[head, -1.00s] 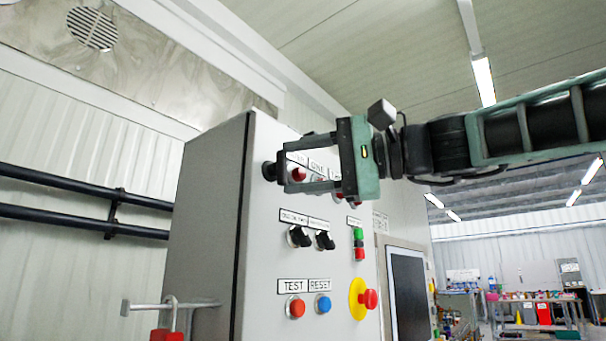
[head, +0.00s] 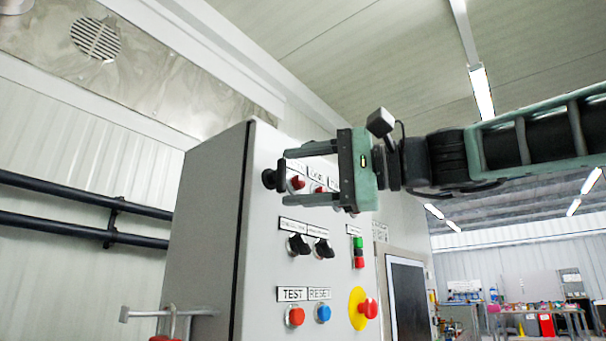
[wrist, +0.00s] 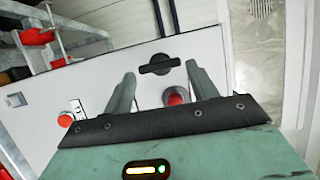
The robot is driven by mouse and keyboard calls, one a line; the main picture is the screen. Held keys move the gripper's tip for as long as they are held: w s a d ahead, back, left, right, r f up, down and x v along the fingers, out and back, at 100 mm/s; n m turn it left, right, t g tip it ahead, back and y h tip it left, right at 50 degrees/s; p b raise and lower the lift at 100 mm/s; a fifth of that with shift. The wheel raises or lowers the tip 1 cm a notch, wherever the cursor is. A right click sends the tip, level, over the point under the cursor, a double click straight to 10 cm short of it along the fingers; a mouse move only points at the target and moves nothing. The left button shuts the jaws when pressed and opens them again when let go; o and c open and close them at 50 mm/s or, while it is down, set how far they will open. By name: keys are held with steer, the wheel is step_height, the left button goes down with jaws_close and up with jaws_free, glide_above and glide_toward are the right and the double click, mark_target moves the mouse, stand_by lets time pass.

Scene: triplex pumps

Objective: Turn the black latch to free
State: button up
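The black latch (head: 273,179) sits high on the front of the grey control cabinet (head: 212,240), near its left edge. In the wrist view the latch (wrist: 159,65) is a dark bar with a round middle, lying roughly level on the panel. My gripper (head: 287,176) faces the panel from the right, at the latch's height. It is open and empty. In the wrist view the fingers (wrist: 161,72) stand to the left and right of the latch, with gaps on both sides. I see no contact with it.
A red indicator (wrist: 174,96) is beside the latch, between my fingers in the wrist view. Black switches (head: 300,244), a red button (head: 296,316), a blue button (head: 322,313) and a red-and-yellow emergency stop (head: 367,308) are lower on the panel.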

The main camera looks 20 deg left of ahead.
steer(key=d+b, duration=0.3)
steer(key=d, duration=1.4)
steer(key=shift+d, duration=0.2)
steer(key=s+a+f+h, duration=0.1)
steer(key=a+f+h, duration=0.15)
steer(key=f, duration=0.85)
steer(key=s+a+f+h, duration=0.1)
steer(key=f+h, duration=0.2)
steer(key=f, duration=0.7)
steer(key=s+a+f+h, duration=0.1)
steer(key=f+h, duration=0.2)
steer(key=f, duration=0.8)
steer(key=s+d+f+n+h, duration=0.3)
steer(key=s+d+f, duration=0.2)
steer(key=f, duration=0.4)
steer(key=s+d+f+n+h, duration=0.2)
steer(key=s+d+f+h, duration=0.15)
steer(key=s+f, duration=0.35)
steer(key=s+d+f+n+h, duration=0.3)
steer(key=s+d+f, duration=0.15)
steer(key=f, duration=0.55)
step_height(320, 180, up, 16)
steer(key=w+p, duration=0.1)
steer(key=p, duration=1.4)
steer(key=shift+w+d+y, duration=0.15)
steer(key=shift+y, duration=0.15)
